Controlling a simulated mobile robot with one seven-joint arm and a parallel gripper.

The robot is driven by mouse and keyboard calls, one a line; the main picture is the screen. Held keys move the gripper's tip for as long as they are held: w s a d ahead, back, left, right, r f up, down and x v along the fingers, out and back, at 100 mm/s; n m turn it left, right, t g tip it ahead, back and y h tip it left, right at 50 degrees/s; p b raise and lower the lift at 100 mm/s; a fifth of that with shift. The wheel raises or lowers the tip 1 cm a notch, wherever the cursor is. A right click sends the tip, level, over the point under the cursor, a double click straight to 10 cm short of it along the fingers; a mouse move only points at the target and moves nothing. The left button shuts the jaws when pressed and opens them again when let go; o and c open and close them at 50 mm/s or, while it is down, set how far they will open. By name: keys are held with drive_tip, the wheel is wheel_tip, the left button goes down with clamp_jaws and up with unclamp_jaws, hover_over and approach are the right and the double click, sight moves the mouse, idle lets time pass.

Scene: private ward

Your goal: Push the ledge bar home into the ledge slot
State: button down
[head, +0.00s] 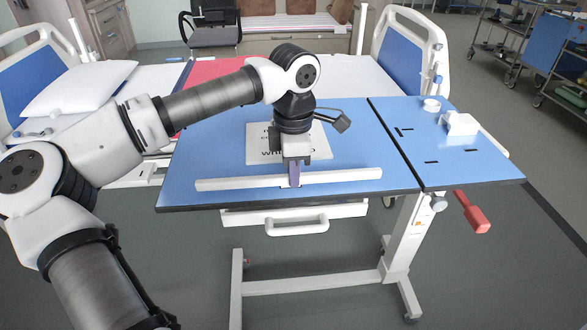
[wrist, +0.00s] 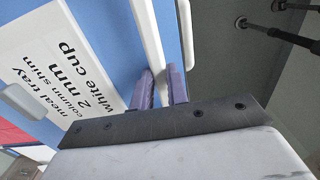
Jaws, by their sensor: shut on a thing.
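The ledge bar (head: 230,184) is a long white bar lying along the front edge of the blue overbed tabletop (head: 200,160). It also shows in the wrist view (wrist: 147,30), running up between the fingers. My gripper (head: 295,180) points down at the bar's middle, with its purple fingers (wrist: 161,88) on either side of it, shut on it. I cannot make out the ledge slot; the bar and fingers cover that part of the edge. I cannot tell how deep the bar sits or whether it touches the top along its length.
A white printed card (head: 262,152) lies behind the bar, partly hidden by my wrist. The right table panel (head: 480,172) has several dark slots, a white block (head: 461,124) and a small round white piece (head: 431,104). A drawer handle (head: 297,226) and a red lever (head: 473,212) are below.

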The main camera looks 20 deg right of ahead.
drive_tip(key=shift+f, duration=0.15)
drive_tip(key=shift+f+b, duration=0.3)
drive_tip(key=shift+b, duration=0.05)
drive_tip(key=c, duration=1.3)
unclamp_jaws()
drive_tip(key=shift+r, duration=0.1)
wheel_tip(320, 180, up, 18)
drive_tip(key=p, duration=0.4)
drive_tip(key=shift+f, duration=0.2)
